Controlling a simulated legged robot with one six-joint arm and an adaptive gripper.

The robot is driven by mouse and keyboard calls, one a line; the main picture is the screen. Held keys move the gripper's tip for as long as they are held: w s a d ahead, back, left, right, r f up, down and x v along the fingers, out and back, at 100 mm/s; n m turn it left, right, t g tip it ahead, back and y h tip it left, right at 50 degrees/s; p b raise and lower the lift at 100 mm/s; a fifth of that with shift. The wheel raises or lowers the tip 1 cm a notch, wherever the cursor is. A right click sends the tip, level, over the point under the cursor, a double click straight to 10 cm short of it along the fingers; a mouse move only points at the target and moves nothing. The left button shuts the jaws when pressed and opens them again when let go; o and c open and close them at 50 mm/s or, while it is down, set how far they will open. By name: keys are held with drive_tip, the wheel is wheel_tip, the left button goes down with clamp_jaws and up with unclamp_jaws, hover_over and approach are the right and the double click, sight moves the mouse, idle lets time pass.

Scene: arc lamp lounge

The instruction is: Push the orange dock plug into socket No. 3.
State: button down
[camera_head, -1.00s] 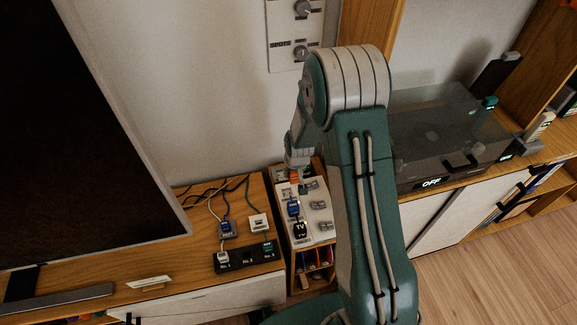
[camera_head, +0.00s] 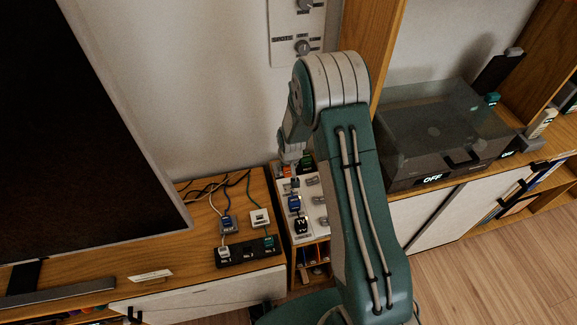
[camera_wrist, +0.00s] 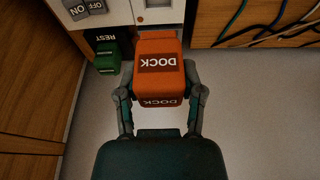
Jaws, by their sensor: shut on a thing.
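My gripper (camera_wrist: 160,92) is shut on the orange dock plug (camera_wrist: 160,65), its fingers at the plug's two sides. In the wrist view the plug's DOCK labels read upside down. In the head view a small part of the orange plug (camera_head: 285,171) shows at the back of the white panel (camera_head: 303,236), below my wrist; my arm hides much around it. A black socket strip (camera_head: 240,262) lies on the cabinet to the left. A pale plug (camera_head: 224,252) sits at its left end and a teal plug (camera_head: 268,242) at its right end. Its small labels are hard to read.
A green plug (camera_wrist: 107,58) stands by a black REST patch (camera_wrist: 103,39). Cables (camera_head: 215,187) run behind the strip. A large dark screen (camera_head: 75,140) stands left, a turntable (camera_head: 440,135) right.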

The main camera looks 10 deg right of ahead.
sight(289, 173)
drive_tip(key=shift+f, duration=0.15)
drive_tip(key=shift+f, duration=2.75)
drive_tip(key=shift+f, duration=1.45)
drive_tip(key=shift+c, duration=0.7)
unclamp_jaws()
drive_tip(key=v, duration=1.1)
drive_tip(key=shift+s+r, duration=0.15)
drive_tip(key=shift+r, duration=0.2)
